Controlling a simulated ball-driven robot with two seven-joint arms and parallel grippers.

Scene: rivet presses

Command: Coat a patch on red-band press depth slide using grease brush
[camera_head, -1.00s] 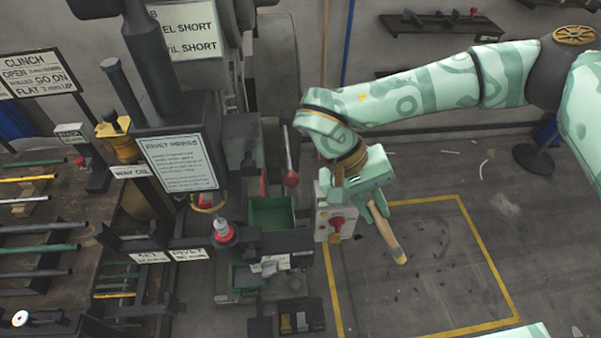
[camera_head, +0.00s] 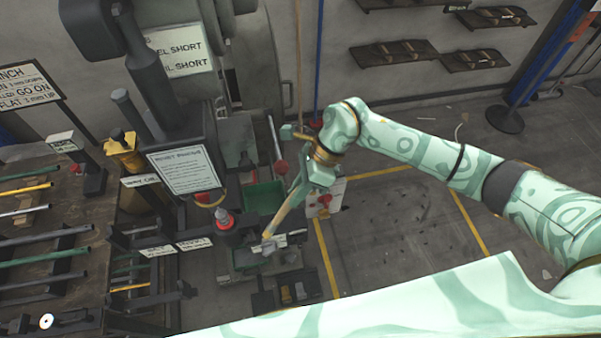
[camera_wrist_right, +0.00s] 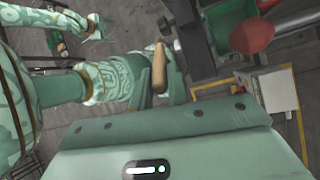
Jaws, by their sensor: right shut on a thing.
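My right gripper (camera_head: 299,192) is shut on the grease brush, whose pale wooden part (camera_head: 285,212) slants down to the left. Its lower end is at a small grey part above the press bed; I cannot tell whether they touch. In the right wrist view the rounded wooden handle (camera_wrist_right: 158,68) stands up between the green fingers. The press with a red band (camera_head: 225,220) is left of the gripper. The depth slide and any grease on it cannot be made out clearly.
A red-knobbed lever (camera_head: 281,167) is close behind the gripper, with a green bin (camera_head: 262,198) beside it. A white switch box (camera_head: 327,197) with a red knob stands to the right.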

